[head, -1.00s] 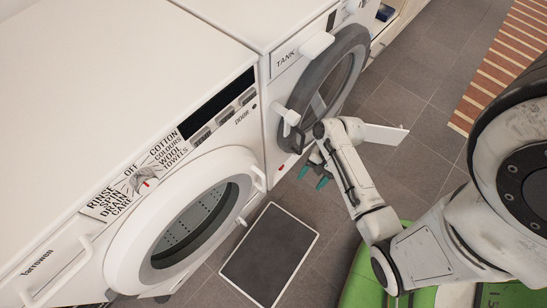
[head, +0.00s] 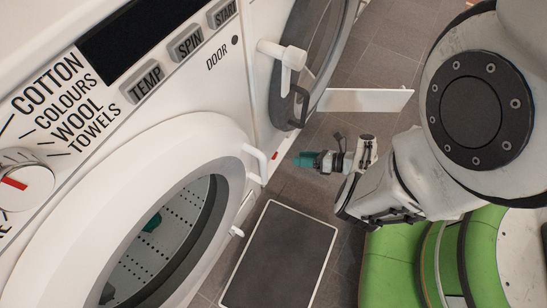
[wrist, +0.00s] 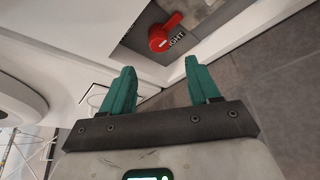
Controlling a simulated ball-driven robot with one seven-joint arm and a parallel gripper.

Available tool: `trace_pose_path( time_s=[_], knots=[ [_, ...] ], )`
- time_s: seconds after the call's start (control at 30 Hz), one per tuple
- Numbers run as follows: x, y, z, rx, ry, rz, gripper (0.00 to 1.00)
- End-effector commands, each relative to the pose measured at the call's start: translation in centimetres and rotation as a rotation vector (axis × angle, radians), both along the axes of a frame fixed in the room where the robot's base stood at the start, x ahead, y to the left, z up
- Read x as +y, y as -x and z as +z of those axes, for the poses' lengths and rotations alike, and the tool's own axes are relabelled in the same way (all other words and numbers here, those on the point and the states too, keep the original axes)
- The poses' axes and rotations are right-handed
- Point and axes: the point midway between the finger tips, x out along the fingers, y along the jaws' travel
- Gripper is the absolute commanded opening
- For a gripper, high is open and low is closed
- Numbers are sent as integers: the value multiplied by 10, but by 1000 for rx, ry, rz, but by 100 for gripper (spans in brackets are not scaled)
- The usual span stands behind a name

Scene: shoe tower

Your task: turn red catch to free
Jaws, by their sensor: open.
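The red catch (wrist: 160,40) is a round knob with a short lever pointing up and right in the wrist view. It sits on a grey surface framed by white panels, beside a label whose visible letters read "IGHT". In the head view a small red spot (head: 275,156) shows low on the front of the right-hand machine. My gripper (wrist: 160,68) has two teal fingers, open and empty, with the catch beyond and between the tips, not touching. In the head view my gripper (head: 300,160) points left toward that red spot, a short gap away.
A white flap (head: 365,100) stands out from the right-hand machine above my gripper. That machine's dark round door (head: 290,100) has a white handle. The left washer's door ring (head: 60,235) is at lower left. A dark mat (head: 278,255) lies on the tiled floor below.

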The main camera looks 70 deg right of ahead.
Motion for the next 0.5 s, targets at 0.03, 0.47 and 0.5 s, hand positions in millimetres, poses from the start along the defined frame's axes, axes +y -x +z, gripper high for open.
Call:
trace_pose_path(
  time_s=[0.03, 0.47, 0.5],
  knots=[
    [0, -4, -2, -1, -2, 1, 61],
    [1, -73, -25, 1, 0, 7, 61],
    [1, -79, -26, 0, -1, 6, 61]
  ],
)
